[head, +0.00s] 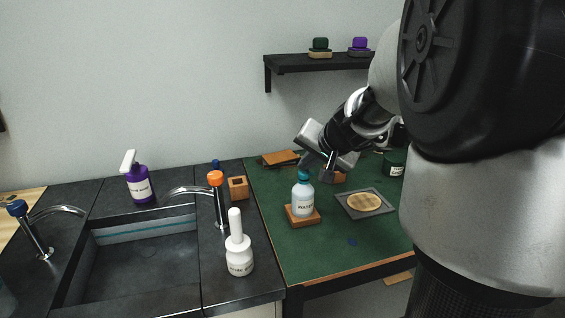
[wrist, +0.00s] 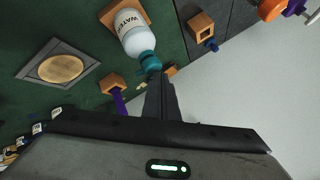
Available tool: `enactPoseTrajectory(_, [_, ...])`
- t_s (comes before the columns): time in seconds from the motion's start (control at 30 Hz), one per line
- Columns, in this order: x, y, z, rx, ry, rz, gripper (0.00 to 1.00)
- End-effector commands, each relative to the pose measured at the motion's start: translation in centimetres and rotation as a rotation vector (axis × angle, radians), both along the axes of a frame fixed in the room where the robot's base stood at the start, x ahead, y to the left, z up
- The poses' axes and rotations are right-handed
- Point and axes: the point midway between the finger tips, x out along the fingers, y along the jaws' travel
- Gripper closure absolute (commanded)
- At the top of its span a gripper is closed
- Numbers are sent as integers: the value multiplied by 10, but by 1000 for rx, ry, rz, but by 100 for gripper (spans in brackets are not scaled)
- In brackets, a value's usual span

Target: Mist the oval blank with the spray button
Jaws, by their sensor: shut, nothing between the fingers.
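The oval blank (head: 364,202) is a tan disc lying flat on a square grey plate (head: 346,211) on the green table. It also shows in the wrist view (wrist: 61,69). A white bottle labelled WATER (head: 303,201) with a teal spray top (head: 304,175) stands upright on a wooden block (head: 291,218), left of the plate. In the wrist view the teal top (wrist: 149,62) is right by my fingertips. My gripper (wrist: 156,77) is shut and empty, close to the spray top; I cannot tell whether it touches it. No mist shows on the blank.
A dark sink (head: 140,260) with two taps is at the left. A wooden holder (head: 238,189) and dark green jar (head: 394,164) are nearby. The table's front is mostly clear.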

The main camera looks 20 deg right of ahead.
Motion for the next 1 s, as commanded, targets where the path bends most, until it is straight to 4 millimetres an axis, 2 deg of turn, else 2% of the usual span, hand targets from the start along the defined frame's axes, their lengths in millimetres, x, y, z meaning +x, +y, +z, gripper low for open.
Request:
enactPoseTrajectory(0.53, [0,0,-11,-1,0,1,100])
enactPoseTrajectory(1.0, [-1,1,-8,1,4,2,100])
